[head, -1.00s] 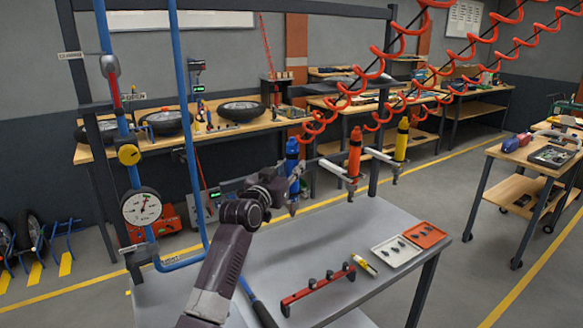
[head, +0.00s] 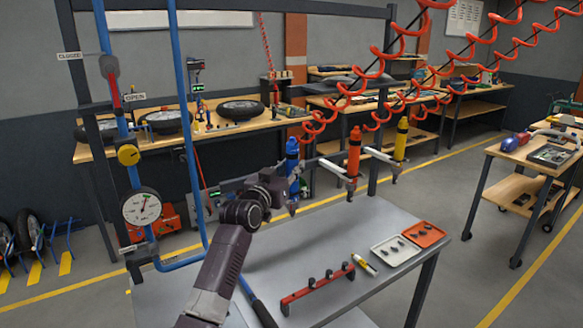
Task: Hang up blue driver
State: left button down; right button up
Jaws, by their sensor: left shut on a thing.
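The blue driver (head: 293,168) is upright in the head view, above the back edge of the grey table, to the left of the other drivers. My left gripper (head: 288,188) is shut on it from the left side, and the gripper hides part of its body. An orange driver (head: 354,153) and a yellow driver (head: 401,141) stand upright on pale hanger arms (head: 332,168) to the right. Whether the blue driver touches a hanger of its own cannot be told. My right gripper is not in view.
Red coiled hoses (head: 372,75) hang above the drivers. The grey table (head: 330,235) bears a red bar with pegs (head: 317,284), a white tray (head: 394,259) and an orange tray (head: 440,233). A blue pipe frame with a gauge (head: 142,208) stands at the left.

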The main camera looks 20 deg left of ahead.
pick_arm(q)
jog(key=shift+f, duration=0.15)
dwell(0.3)
jog(key=c, duration=1.5)
grip_release()
jog(key=shift+s, duration=0.1)
jog(key=shift+f, duration=0.25)
jog(key=s, duration=0.8)
jog(key=s+a, duration=0.1)
jog(key=s, duration=0.3)
jog(key=shift+r, duration=0.1)
jog(key=shift+d, duration=0.1)
